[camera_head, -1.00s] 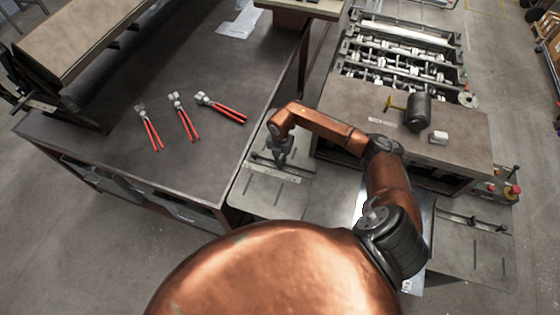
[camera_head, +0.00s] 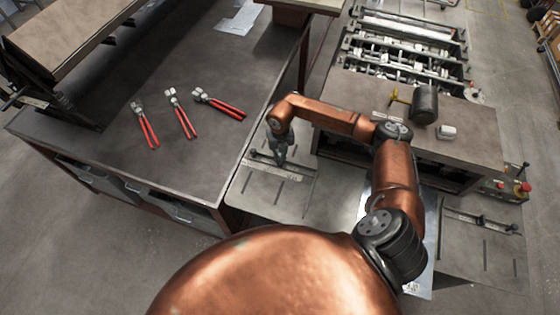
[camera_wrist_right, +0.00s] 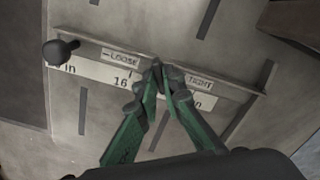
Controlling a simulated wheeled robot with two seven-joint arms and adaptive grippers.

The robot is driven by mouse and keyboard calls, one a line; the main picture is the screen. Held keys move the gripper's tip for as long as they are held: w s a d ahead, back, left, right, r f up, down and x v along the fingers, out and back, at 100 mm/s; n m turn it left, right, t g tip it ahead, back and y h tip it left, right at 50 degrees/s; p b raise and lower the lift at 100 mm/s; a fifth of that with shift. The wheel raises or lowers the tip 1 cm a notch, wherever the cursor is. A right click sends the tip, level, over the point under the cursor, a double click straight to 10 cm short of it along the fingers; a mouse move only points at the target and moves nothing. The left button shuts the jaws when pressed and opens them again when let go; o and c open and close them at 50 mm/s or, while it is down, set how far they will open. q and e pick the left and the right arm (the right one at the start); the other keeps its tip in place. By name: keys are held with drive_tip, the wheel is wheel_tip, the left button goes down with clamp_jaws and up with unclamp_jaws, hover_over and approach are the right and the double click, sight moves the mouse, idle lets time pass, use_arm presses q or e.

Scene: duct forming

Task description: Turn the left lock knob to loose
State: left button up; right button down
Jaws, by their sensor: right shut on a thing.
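The left lock knob (camera_wrist_right: 157,62) is a small dark piece, mostly hidden between the fingertips of my right gripper (camera_wrist_right: 164,72), which is shut on it. It sits between the LOOSE label (camera_wrist_right: 121,59) on the left and the TIGHT label (camera_wrist_right: 199,82) on the right. Exactly how far the knob is turned cannot be told. In the head view my right gripper (camera_head: 280,158) reaches down onto the left fence bar (camera_head: 290,175), which carries a scale strip. My left gripper is not in view.
A black ball knob (camera_wrist_right: 62,50) stands at the bar's left end. The workbench (camera_head: 190,75) to the left holds several red-handled pliers. A roller machine (camera_head: 345,95) stands behind, with a black motor (camera_head: 424,103). A similar fence bar (camera_head: 480,222) lies at the right.

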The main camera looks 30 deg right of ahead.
drive_tip(key=n+b, duration=0.5)
drive_tip(key=n, duration=0.1)
drive_tip(key=shift+f, duration=0.1)
drive_tip(key=n+b, duration=0.3)
drive_tip(key=n, duration=0.2)
idle(0.4)
drive_tip(key=c, duration=2.1)
unclamp_jaws()
drive_tip(key=shift+r, duration=0.25)
wheel_tip(320, 180, up, 12)
drive_tip(key=shift+f, duration=0.1)
